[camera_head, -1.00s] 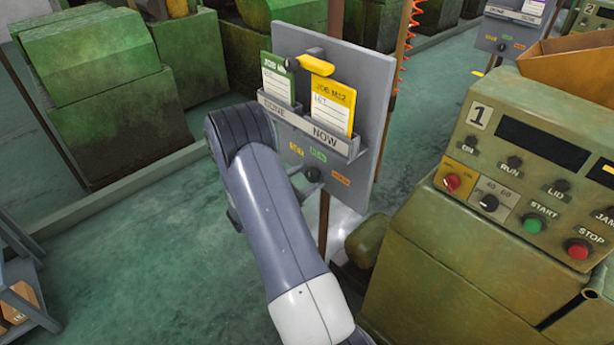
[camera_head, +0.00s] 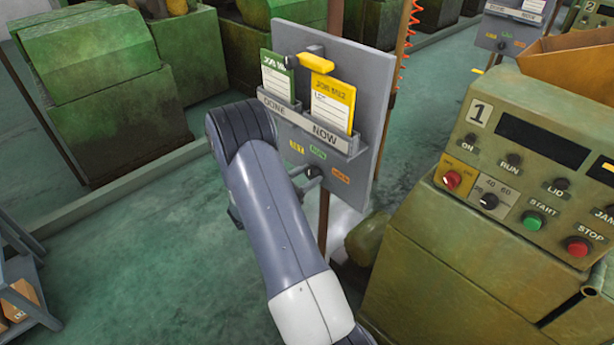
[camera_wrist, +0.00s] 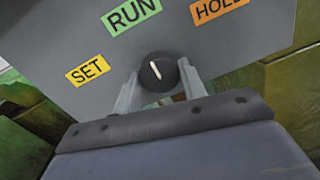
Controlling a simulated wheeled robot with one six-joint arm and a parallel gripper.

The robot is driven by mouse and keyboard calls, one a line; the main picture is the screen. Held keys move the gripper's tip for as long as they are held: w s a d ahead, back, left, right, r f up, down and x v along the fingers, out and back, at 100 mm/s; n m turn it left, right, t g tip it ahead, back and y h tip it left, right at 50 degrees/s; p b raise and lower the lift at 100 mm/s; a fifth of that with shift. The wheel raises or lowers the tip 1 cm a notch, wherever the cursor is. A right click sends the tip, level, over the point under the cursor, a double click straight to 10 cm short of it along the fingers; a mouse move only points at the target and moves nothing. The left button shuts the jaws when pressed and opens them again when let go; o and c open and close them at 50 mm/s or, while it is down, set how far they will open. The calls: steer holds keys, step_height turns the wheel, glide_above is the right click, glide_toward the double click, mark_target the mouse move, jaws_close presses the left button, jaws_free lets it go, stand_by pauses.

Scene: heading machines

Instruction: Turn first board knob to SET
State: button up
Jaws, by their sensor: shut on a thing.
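The first board (camera_head: 370,75) is a grey upright panel at the top middle of the head view. The knob's white pointer line is aimed up and slightly left, toward RUN. My gripper (camera_wrist: 159,77) is shut on the knob, one finger on each side. In the head view the knob (camera_head: 314,171) shows just past my arm, which hides most of the gripper.
Two job cards, green (camera_head: 277,78) and yellow (camera_head: 332,102), stand in the board's DONE and NOW rack (camera_head: 350,148), above the knob. Machine 1's green control panel (camera_head: 530,180) stands close on the right.

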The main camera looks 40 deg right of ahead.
steer(key=shift+n, duration=0.3)
steer(key=n, duration=1.1)
steer(key=shift+s+t+h+p, duration=0.15)
steer(key=shift+t+h+p, duration=0.15)
steer(key=shift+p, duration=0.1)
steer(key=shift+n, duration=0.5)
steer(key=o, duration=1)
steer(key=shift+c, duration=0.2)
steer(key=shift+a, duration=0.1)
steer(key=a+b, duration=0.2)
steer(key=a, duration=0.8)
steer(key=shift+s+a+f, duration=0.25)
steer(key=shift+a+f, duration=0.05)
